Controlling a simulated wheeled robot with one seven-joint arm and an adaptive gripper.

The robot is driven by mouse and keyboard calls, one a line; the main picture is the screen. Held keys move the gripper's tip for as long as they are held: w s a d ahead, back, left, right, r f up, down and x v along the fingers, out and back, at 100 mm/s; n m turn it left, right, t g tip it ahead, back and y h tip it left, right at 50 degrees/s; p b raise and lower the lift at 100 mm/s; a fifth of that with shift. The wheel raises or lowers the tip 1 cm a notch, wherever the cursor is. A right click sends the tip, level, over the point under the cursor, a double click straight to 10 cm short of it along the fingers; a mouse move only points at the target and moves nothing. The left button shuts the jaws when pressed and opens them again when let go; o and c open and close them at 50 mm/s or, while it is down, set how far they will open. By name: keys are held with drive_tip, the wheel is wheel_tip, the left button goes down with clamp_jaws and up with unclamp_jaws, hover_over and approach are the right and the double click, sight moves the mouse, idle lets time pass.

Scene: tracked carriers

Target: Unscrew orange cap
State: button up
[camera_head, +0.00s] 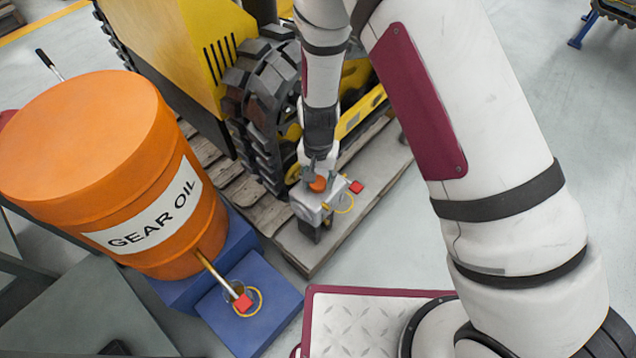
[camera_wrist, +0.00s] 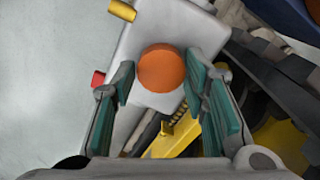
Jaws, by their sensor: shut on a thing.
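The round orange cap (camera_head: 318,184) sits on top of a light grey housing (camera_head: 307,207) in front of the tracked machine. In the wrist view the orange cap (camera_wrist: 162,69) shows from above, on the pale face of the housing (camera_wrist: 185,28). My gripper (camera_head: 316,175) points down at the cap from above. In the wrist view the green-padded fingers of my gripper (camera_wrist: 160,84) stand on either side of the cap, shut on it. The cap's lower edge and the contact on its sides are hard to see.
The toothed track (camera_head: 262,110) stands close behind. An orange gear oil drum (camera_head: 120,170) with a spout rests on a blue stand (camera_head: 222,318) at left. Grey floor lies open at right.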

drive_tip(key=n, duration=0.4)
drive_tip(key=shift+a, duration=0.15)
drive_tip(key=shift+n, duration=1.1)
drive_tip(key=n, duration=0.4)
drive_tip(key=shift+n+b, duration=0.3)
drive_tip(key=shift+b, duration=0.05)
drive_tip(key=n, duration=0.3)
drive_tip(key=n, duration=0.5)
drive_tip(key=shift+p, duration=0.35)
drive_tip(key=n+p, duration=0.1)
drive_tip(key=n, duration=0.4)
drive_tip(key=shift+s, duration=0.1)
